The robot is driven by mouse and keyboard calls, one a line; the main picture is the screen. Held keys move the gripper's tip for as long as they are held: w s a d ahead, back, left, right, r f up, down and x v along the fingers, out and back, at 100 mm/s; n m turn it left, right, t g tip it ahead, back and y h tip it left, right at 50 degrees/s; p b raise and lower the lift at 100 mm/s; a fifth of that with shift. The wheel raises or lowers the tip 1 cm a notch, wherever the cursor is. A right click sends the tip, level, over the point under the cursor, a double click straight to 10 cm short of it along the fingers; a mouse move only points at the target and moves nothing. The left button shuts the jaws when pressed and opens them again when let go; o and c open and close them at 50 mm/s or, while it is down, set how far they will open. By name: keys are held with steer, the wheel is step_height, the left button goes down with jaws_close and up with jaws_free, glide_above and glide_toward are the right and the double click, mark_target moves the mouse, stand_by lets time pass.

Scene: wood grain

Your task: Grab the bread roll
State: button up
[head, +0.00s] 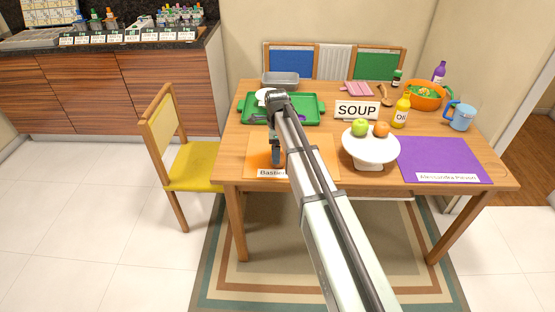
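I cannot make out a bread roll in the head view; it may be hidden behind my arm or gripper. My gripper (276,160) hangs down from the end of my arm, over the orange placemat (258,150) at the left of the wooden table. Its fingers are small and dark here, so I cannot tell whether they are open or shut, or whether they hold anything. Behind it a green tray (312,112) carries a white item (263,94), partly covered by my wrist.
A white stand (370,148) with a green apple (360,127) and an orange (381,129) is right of my arm. A SOUP sign (357,110), oil bottle (401,112), orange bowl (426,101) and blue mug (462,117) stand behind. The purple placemat (440,157) is largely clear. A yellow-seated chair (192,167) stands left.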

steer(key=shift+w+d+f, duration=0.1)
steer(key=shift+d+f, duration=0.05)
steer(key=shift+f, duration=2.1)
steer(key=c, duration=0.8)
steer(key=shift+r, duration=0.1)
